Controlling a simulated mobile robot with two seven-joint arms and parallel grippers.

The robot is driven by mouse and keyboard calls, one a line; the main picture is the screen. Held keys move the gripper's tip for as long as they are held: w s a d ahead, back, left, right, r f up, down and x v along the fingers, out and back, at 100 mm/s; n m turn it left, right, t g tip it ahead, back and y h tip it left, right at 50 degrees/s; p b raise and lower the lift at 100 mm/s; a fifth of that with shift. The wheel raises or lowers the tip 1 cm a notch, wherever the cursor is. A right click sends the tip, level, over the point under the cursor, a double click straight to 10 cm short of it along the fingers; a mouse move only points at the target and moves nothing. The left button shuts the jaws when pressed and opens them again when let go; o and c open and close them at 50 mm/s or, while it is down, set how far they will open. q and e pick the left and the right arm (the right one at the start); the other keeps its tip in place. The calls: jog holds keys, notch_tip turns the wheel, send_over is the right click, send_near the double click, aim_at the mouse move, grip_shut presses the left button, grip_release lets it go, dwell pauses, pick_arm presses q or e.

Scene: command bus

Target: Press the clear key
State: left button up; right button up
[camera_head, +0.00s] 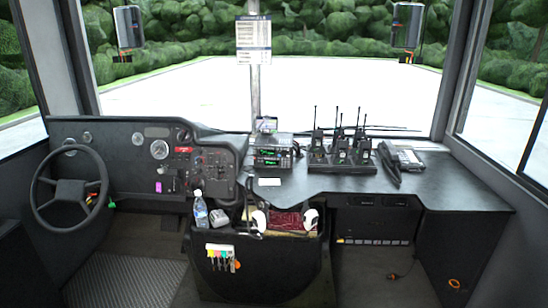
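A dark desk phone (407,157) with a small grey panel sits on the right part of the dashboard, its handset (389,165) at its left side. Stacked radio units (273,155) with green lit displays stand near the middle of the dashboard. Individual keys are too small to read, so I cannot tell which one is the clear key. Neither of my grippers is in view.
Several handheld radios (341,152) stand upright in a charger left of the phone. A steering wheel (70,188) is at the left. A bottle (201,213) stands by the central console (262,268). The dashboard's right end (455,190) is bare.

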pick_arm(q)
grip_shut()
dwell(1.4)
